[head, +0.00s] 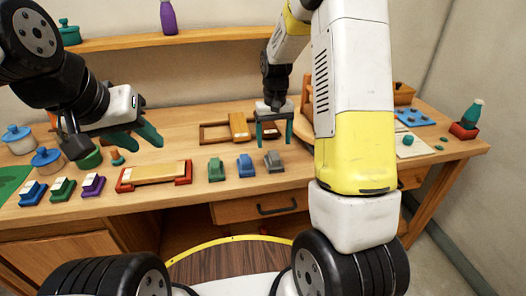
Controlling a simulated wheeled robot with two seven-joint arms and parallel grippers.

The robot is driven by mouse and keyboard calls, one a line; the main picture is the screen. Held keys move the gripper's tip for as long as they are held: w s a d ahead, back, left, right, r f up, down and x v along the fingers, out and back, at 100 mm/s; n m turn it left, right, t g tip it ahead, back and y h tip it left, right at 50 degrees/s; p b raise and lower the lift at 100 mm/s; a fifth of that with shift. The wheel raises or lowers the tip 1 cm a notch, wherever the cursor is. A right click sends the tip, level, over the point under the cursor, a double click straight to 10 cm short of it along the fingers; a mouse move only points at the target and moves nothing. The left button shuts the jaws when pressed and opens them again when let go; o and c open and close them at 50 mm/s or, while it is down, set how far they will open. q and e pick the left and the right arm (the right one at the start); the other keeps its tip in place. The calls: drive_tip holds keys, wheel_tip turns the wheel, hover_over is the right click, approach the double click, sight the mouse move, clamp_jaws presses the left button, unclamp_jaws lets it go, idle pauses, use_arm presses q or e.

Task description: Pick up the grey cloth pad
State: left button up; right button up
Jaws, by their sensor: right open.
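A pale grey flat pad (416,148) lies at the right of the workbench, with a small dark green piece on it; my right arm stands close to its left side. I cannot tell its material. My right gripper (273,133) is open and empty, pointing down over the middle of the bench, well left of the pad. A small grey block (274,161) is just in front of its fingers. My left gripper (137,136) is above the left part of the bench, its green fingers apart with nothing seen between them.
Green (216,169) and blue (246,166) blocks stand beside the grey one. A red-ended wooden holder (154,174) lies left of them. A wooden frame (214,133) is behind. A blue tray (413,117) and a green bottle (472,113) are at right. A shelf (170,40) runs above.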

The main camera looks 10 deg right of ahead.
sight(274, 154)
drive_tip(key=f, duration=0.7)
drive_tip(key=shift+s, duration=0.2)
drive_tip(key=shift+d+r, duration=0.1)
drive_tip(key=c, duration=1.5)
drive_tip(key=shift+r, duration=0.55)
drive_tip(key=r, duration=0.1)
drive_tip(key=s+r, duration=0.1)
drive_tip(key=shift+r, duration=0.3)
drive_tip(key=s, duration=0.5)
drive_tip(key=s+r, duration=0.1)
drive_tip(key=s, duration=0.9)
drive_tip(key=shift+a+r, duration=0.15)
drive_tip(key=shift+a, duration=0.15)
